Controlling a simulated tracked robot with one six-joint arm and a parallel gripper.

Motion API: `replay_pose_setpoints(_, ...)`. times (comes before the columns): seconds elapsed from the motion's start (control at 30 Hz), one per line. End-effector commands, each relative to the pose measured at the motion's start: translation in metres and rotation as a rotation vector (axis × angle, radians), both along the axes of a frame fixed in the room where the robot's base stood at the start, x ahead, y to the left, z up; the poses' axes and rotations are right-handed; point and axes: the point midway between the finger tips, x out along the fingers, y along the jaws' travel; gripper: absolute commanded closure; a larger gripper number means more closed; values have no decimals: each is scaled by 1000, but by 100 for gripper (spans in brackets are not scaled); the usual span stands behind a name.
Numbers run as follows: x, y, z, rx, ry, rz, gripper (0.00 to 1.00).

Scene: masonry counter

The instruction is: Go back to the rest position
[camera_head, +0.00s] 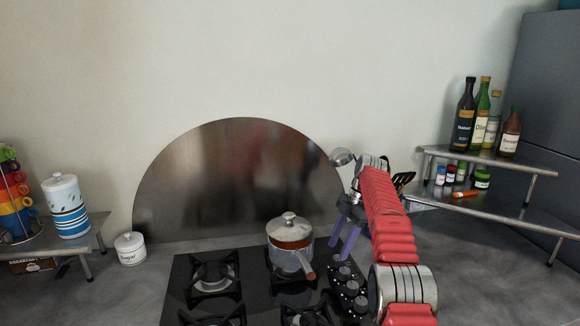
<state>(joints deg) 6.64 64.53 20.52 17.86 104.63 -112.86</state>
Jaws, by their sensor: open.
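My gripper (341,246) has purple-blue fingers, which point down just right of the pot on the stove. The fingers are apart, with nothing visible between them. My red arm reaches up from the lower right and hides part of the counter and the wall behind it.
A lidded pot (290,256) with a brown handle sits on a back burner of the black gas stove (252,283). A ladle (342,157) and a dark spatula (403,179) show behind my arm. A sugar jar (130,249) stands left. A shelf (490,157) at right holds several bottles.

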Motion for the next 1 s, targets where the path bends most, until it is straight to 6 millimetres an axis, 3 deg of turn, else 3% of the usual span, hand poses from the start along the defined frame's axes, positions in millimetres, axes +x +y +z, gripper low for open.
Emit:
replay_pose_setpoints(0.47, -28, 7, 83, -82, -5, -318, 54)
replay_pose_setpoints(1.0, -95, 13, 154, -139, -24, -688, 54)
